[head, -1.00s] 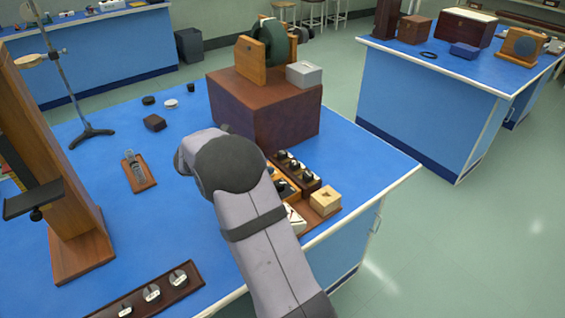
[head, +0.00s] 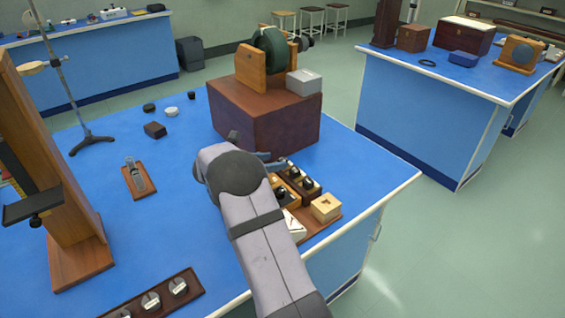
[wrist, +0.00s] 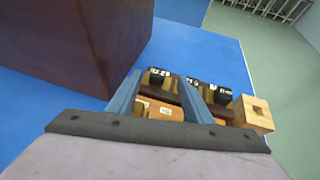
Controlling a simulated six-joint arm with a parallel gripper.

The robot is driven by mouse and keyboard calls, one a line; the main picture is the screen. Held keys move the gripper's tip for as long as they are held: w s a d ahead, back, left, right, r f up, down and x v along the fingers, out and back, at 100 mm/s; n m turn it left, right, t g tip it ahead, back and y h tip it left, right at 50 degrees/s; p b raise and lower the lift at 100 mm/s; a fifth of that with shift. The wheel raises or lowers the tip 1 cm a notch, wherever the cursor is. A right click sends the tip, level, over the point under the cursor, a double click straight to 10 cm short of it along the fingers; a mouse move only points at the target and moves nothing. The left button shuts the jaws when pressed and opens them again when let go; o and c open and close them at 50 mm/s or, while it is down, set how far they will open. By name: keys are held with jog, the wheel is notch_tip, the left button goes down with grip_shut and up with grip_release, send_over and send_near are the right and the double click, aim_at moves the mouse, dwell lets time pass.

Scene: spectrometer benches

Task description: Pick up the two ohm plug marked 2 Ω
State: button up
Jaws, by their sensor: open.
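Several black plugs with white markings stand in a dark wooden rack (head: 314,194). In the wrist view the plugs are a left one (wrist: 158,76), a middle one (wrist: 190,82) and a right one (wrist: 223,91). Their markings are too blurred to read surely, so I cannot tell which is the 2 Ω plug. My gripper (wrist: 159,80) is open and empty, its two blue-grey fingers over the near side of the rack. The left plug shows between the fingertips, apparently beyond them. In the head view my gripper (head: 276,162) is mostly hidden by my arm.
A large dark wooden block (head: 268,118) stands close behind and left of the rack; it also fills the wrist view's upper left (wrist: 75,45). A pale wooden block (head: 326,207) sits at the rack's right end, near the bench edge. An orange-tan box (wrist: 160,109) lies before the rack.

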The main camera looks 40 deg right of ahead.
aim_at(282, 159)
jog(key=shift+p+x, duration=0.55)
jog(key=shift+x, duration=1.6)
jog(key=shift+w, duration=0.15)
grip_shut()
